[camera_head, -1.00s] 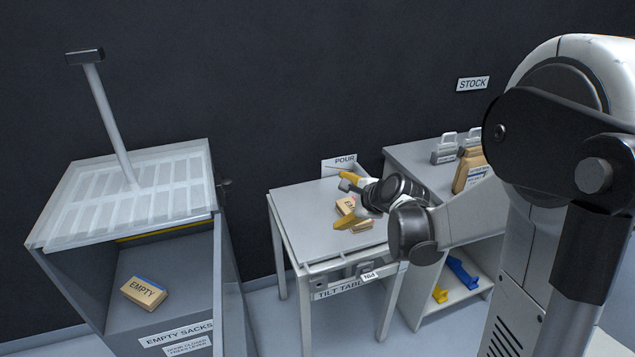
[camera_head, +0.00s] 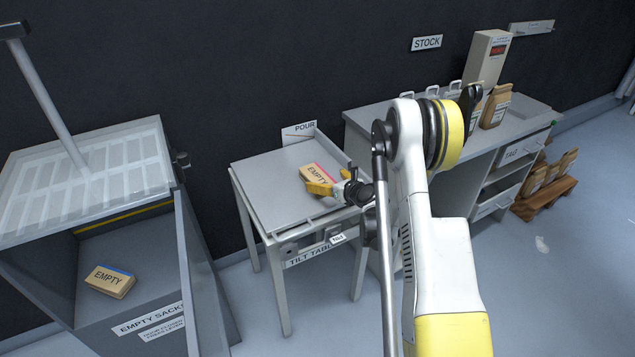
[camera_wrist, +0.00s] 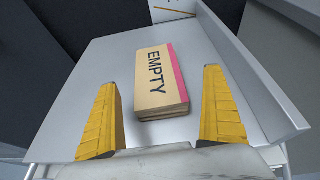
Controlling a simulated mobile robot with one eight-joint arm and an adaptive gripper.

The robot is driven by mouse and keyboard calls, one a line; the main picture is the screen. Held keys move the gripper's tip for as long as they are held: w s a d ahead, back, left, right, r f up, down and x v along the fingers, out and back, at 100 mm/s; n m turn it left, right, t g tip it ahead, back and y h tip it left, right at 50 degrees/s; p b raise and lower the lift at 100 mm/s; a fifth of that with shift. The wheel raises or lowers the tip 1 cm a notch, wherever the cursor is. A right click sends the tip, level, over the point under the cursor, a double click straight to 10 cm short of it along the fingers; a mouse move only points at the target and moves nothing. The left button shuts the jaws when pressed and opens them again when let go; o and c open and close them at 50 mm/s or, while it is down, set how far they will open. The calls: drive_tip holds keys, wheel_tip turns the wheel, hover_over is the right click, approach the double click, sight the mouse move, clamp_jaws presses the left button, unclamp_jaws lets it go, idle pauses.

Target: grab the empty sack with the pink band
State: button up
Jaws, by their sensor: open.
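The empty sack with the pink band (camera_head: 319,176) lies flat on the tilt table (camera_head: 262,192). It is tan, marked EMPTY, with a pink stripe along one edge; it also shows in the wrist view (camera_wrist: 158,82). My gripper (camera_head: 328,187) is over the near right part of the table, close to the sack. In the wrist view my gripper's yellow fingers (camera_wrist: 160,112) are wide apart, one on each side of the sack's near end. The sack lies between and ahead of them, and neither finger visibly touches it.
Another EMPTY sack with a blue band (camera_head: 109,281) lies in the open cabinet (camera_head: 152,318) at left. The table has a raised lip (camera_wrist: 255,75) on its right side. A stock counter (camera_head: 400,117) with upright sacks stands right. The table's left part is clear.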

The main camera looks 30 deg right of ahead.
sight(318, 176)
drive_tip(key=b+x, duration=0.1)
drive_tip(key=x, duration=0.1)
drive_tip(key=b+x, duration=0.1)
drive_tip(key=x, duration=0.2)
drive_tip(key=shift+a+r, duration=0.15)
drive_tip(key=shift+a, duration=0.1)
drive_tip(key=shift+w+b, duration=0.3)
drive_tip(key=shift+w, duration=0.05)
drive_tip(key=shift+c, duration=0.4)
drive_tip(key=c, duration=1.2)
